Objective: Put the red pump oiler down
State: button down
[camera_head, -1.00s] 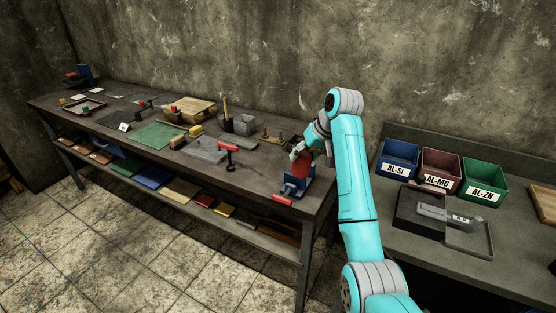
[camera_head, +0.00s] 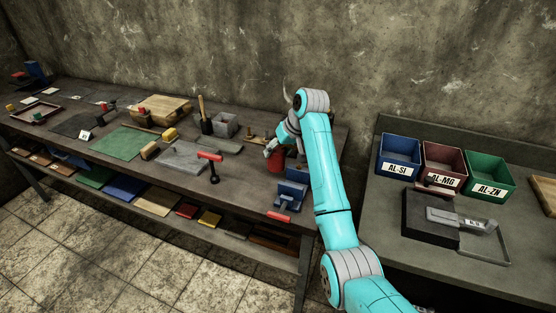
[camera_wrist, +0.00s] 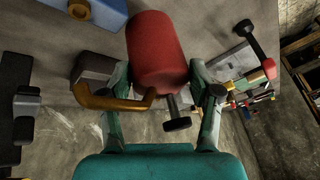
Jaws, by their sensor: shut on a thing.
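The red pump oiler (camera_head: 275,161) is at the right part of the long workbench, behind and left of the blue vise (camera_head: 291,193). In the wrist view the oiler (camera_wrist: 155,50) is a red cylinder with a brass-coloured curved spout (camera_wrist: 105,101) and a dark knobbed plunger. My gripper (camera_wrist: 158,80) is shut on the oiler, one finger on each side. In the head view my gripper (camera_head: 271,150) and arm partly cover it. I cannot tell whether its base touches the bench top.
A red-handled tool (camera_head: 211,160) stands left of the oiler. A grey box (camera_head: 224,125) and a mallet (camera_head: 204,115) stand further back. Blue (camera_head: 398,155), red (camera_head: 443,163) and green (camera_head: 489,174) bins are on the right bench. Some bare bench (camera_head: 245,178) lies left of the vise.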

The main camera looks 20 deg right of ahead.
aim_at(279, 161)
jog(key=shift+f, duration=1.75)
jog(key=shift+f, duration=0.65)
jog(key=shift+c, duration=1.2)
grip_release()
jog(key=shift+f, duration=0.1)
jog(key=shift+d, duration=0.1)
jog(key=shift+r, duration=0.2)
jog(key=v, duration=1.3)
jog(key=shift+w, duration=0.1)
